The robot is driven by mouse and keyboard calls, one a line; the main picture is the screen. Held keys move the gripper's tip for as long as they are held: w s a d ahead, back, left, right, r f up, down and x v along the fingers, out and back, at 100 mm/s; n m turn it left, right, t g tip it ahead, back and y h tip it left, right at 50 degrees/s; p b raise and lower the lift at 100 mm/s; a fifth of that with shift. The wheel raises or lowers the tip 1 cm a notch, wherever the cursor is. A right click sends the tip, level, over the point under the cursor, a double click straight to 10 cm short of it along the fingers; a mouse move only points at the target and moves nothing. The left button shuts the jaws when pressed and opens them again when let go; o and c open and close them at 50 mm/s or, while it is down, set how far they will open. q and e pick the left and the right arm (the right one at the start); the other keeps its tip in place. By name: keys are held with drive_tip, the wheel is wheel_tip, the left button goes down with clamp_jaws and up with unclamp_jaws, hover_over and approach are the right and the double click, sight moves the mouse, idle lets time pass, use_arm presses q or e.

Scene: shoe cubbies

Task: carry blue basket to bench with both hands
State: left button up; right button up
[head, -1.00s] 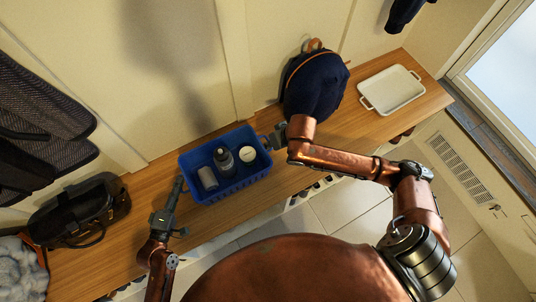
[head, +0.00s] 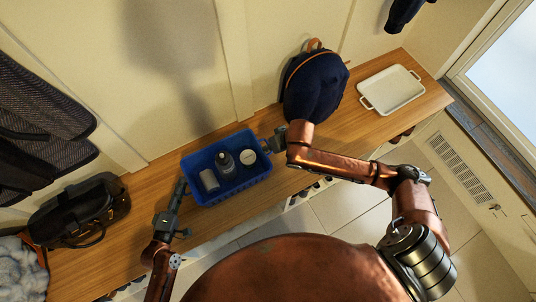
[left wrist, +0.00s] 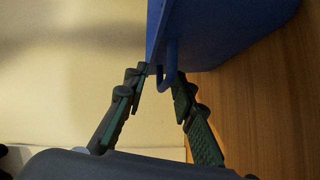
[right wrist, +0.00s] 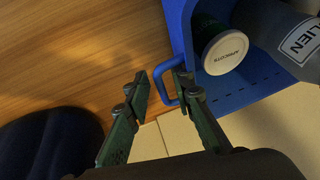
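The blue basket (head: 236,190) is over the wooden bench (head: 150,190) and looks set down on it. It holds a grey can, a dark bottle (head: 225,163) and a white-lidded jar (head: 248,157). My left gripper (head: 184,186) is at its left end. In the left wrist view its fingers (left wrist: 160,78) stand apart on either side of the basket's handle (left wrist: 167,82). My right gripper (head: 268,145) is at the right end. In the right wrist view its fingers (right wrist: 160,78) are spread around the other handle (right wrist: 164,90).
A dark blue backpack (head: 316,88) stands on the bench right of the basket, close to my right gripper. A white tray (head: 391,90) lies farther right. A black bag (head: 78,210) sits at the left. The wall is close behind.

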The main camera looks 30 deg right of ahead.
use_arm(q)
drive_tip(key=shift+s+a, duration=0.1)
drive_tip(key=f+v, duration=0.1)
drive_tip(key=v, duration=0.6)
drive_tip(key=shift+s+a+r, duration=0.2)
drive_tip(key=shift+s+r, duration=0.1)
drive_tip(key=shift+r, duration=0.2)
use_arm(e)
drive_tip(key=v, duration=1.2)
drive_tip(key=shift+s+f, duration=0.1)
